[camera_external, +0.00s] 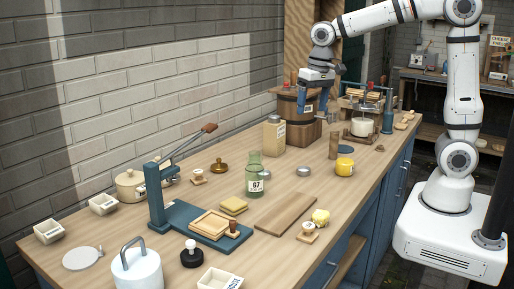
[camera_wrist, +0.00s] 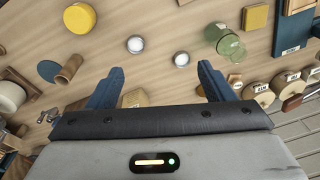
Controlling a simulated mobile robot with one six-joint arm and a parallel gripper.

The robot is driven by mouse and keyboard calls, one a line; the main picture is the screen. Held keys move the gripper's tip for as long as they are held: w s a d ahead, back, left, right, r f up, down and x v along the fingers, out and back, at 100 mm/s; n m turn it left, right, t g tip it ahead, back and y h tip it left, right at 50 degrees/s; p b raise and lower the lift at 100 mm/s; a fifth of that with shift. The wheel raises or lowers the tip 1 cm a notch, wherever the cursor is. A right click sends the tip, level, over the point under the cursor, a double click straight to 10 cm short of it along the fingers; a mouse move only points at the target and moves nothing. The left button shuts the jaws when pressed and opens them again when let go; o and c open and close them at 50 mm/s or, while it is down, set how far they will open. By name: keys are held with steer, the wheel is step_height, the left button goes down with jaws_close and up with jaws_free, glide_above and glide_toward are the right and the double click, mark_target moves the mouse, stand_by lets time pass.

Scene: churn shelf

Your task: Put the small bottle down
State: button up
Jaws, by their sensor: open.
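Two bottles show; I cannot tell which is the small one. A green glass bottle (camera_external: 254,178) with a white label stands upright on the bench, and it also shows in the wrist view (camera_wrist: 230,45). A tan square bottle (camera_external: 273,136) with a grey cap stands upright farther back, left of the wooden tub. My gripper (camera_external: 313,98) is above the back of the bench, fingers pointing down, open and with nothing held. In the wrist view, a tan block-like top (camera_wrist: 135,98), probably the tan bottle, lies between and below the spread fingers, partly hidden by the gripper body.
A wooden tub (camera_external: 290,106) stands close beside and below my gripper. A wooden cylinder (camera_external: 334,146), a yellow jar (camera_external: 345,168) and small round tins (camera_external: 303,171) stand nearby. A cutting board (camera_external: 287,213) lies toward the front edge.

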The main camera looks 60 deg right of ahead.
steer(key=s+d+f+n, duration=0.2)
steer(key=s+d, duration=0.2)
steer(key=s, duration=0.5)
steer(key=s+d+f+n+t, duration=0.1)
steer(key=s+d+f, duration=0.1)
steer(key=s+d, duration=0.3)
steer(key=s, duration=0.4)
steer(key=shift+d+n+t, duration=0.3)
steer(key=shift+n, duration=0.1)
